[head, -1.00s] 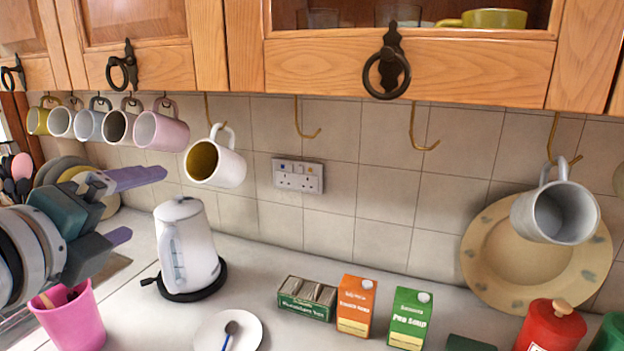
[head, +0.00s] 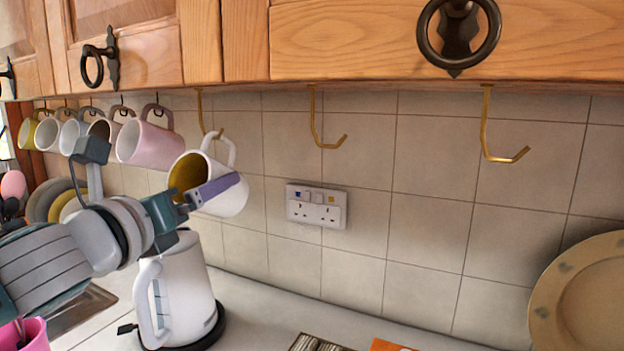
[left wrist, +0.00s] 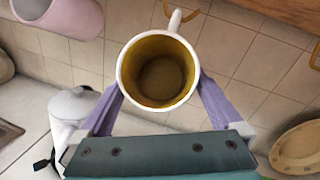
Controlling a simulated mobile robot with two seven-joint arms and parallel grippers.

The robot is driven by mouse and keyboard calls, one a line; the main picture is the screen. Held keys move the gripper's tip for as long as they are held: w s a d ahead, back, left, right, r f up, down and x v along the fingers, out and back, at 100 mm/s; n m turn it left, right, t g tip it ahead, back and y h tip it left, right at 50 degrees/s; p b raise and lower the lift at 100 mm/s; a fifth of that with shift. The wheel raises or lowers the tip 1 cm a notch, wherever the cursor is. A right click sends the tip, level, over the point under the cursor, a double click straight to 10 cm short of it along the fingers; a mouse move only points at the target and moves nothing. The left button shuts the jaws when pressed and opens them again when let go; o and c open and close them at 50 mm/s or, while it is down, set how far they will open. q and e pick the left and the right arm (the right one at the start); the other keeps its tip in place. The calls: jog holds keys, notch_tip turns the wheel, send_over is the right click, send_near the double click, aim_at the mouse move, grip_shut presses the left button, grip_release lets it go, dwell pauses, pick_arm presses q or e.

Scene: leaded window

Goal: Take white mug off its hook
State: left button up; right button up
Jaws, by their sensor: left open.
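The white mug (head: 230,204) with a yellow inside hangs tilted by its handle from a brass hook (head: 200,112) under the cabinet. In the left wrist view the mug (left wrist: 159,103) faces me mouth-on, its handle up. My left gripper (head: 214,188) is at the mug, one purple finger showing across its front in the head view. In the left wrist view the open fingers of this gripper (left wrist: 158,92) stand on both sides of the mug. I cannot tell whether they touch it. My right gripper is not in view.
A pink mug (head: 142,143) and several other mugs hang to the left. A white kettle (head: 180,285) stands below the mug. Empty hooks (head: 318,120) hang to the right, near a wall socket (head: 316,206). A plate (head: 590,300) leans at the far right.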

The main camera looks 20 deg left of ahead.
aim_at(218, 215)
pick_arm(q)
jog(key=w, duration=0.4)
jog(key=shift+a+f, duration=0.15)
jog(key=shift+f, duration=0.15)
jog(key=c, duration=1.4)
